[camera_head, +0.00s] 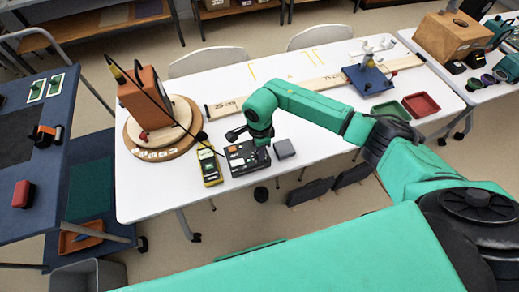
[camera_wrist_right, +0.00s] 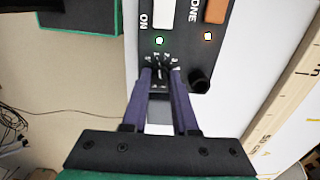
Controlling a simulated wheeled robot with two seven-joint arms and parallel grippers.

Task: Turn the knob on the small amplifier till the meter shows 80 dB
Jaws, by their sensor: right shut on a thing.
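The small amplifier (camera_head: 247,163) is a dark box near the front edge of the white table. In the right wrist view its panel (camera_wrist_right: 185,60) shows a white switch marked ON, an orange switch and two small lit lamps. My right gripper (camera_wrist_right: 161,74) is shut on the black knob (camera_wrist_right: 160,66), which has a ring of numbers around it. In the head view my right gripper (camera_head: 261,139) is over the amplifier and hides part of it. The yellow and black meter (camera_head: 209,166) lies just left of the amplifier. Its reading is too small to read. My left gripper is not in view.
An orange speaker (camera_head: 145,97) stands on a round wooden base (camera_head: 133,139) at the left. A small grey box (camera_head: 284,148) is right of the amplifier. A long marked board (camera_head: 325,82) crosses behind. Red (camera_head: 421,104) and green (camera_head: 390,110) trays are to the right.

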